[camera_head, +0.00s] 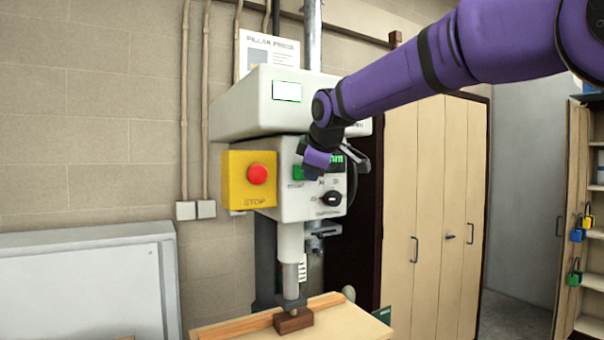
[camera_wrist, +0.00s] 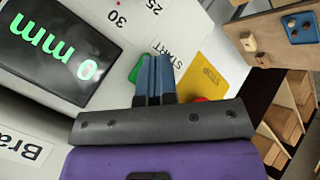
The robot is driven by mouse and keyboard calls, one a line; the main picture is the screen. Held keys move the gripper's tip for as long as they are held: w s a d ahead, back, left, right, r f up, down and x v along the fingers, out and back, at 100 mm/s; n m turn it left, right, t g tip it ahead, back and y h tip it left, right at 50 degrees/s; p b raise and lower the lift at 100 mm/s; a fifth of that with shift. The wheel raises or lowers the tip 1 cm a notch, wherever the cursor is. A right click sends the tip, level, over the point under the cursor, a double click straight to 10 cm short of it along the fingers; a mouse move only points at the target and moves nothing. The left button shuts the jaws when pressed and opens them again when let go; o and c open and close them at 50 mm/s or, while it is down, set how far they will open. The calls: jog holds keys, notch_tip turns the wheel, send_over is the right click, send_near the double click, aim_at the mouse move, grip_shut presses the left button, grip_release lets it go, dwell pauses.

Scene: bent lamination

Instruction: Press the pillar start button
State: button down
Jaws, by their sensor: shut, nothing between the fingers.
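The pillar press (camera_head: 290,112) stands against the wall, with its control face toward me. Its green start button (camera_head: 298,172) is on that face, just right of the yellow stop box. In the wrist view the green button (camera_wrist: 137,70) shows beside and partly behind my fingertips, next to the printed word START. My gripper (camera_wrist: 156,60) is shut and empty, with its fingertips at the button. In the head view my gripper (camera_head: 312,168) partly covers the panel. I cannot tell whether the fingertips touch the button.
The yellow stop box (camera_head: 235,180) with its red button (camera_head: 258,174) sits close left of the start button. A black knob (camera_head: 332,198) is below right. The display (camera_wrist: 55,50) reads 0 mm. A brown block (camera_head: 293,320) lies under the press ram.

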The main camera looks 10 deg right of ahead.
jog(key=shift+s, duration=0.2)
jog(key=shift+s+d, duration=0.25)
jog(key=shift+s, duration=0.5)
jog(key=shift+s+d, duration=0.3)
jog(key=shift+s, duration=0.5)
jog(key=shift+s+d, duration=0.25)
jog(key=shift+s, duration=0.5)
jog(key=s+d+f+m+g, duration=0.1)
jog(key=s+d+f+m, duration=0.2)
jog(key=s+f, duration=0.3)
jog(key=s+d+f+m+g, duration=0.1)
jog(key=s+d+f+m, duration=0.3)
jog(key=s, duration=1.2)
jog(key=s+d+f+m+g+h, duration=0.1)
jog(key=s+d+f+m, duration=0.3)
jog(key=s, duration=0.7)
notch_tip(320, 180, down, 4)
jog(key=m, duration=0.2)
jog(key=shift+s+d+r+m+g, duration=0.2)
jog(key=shift+s+m+g, duration=0.1)
jog(key=shift+s+g, duration=0.1)
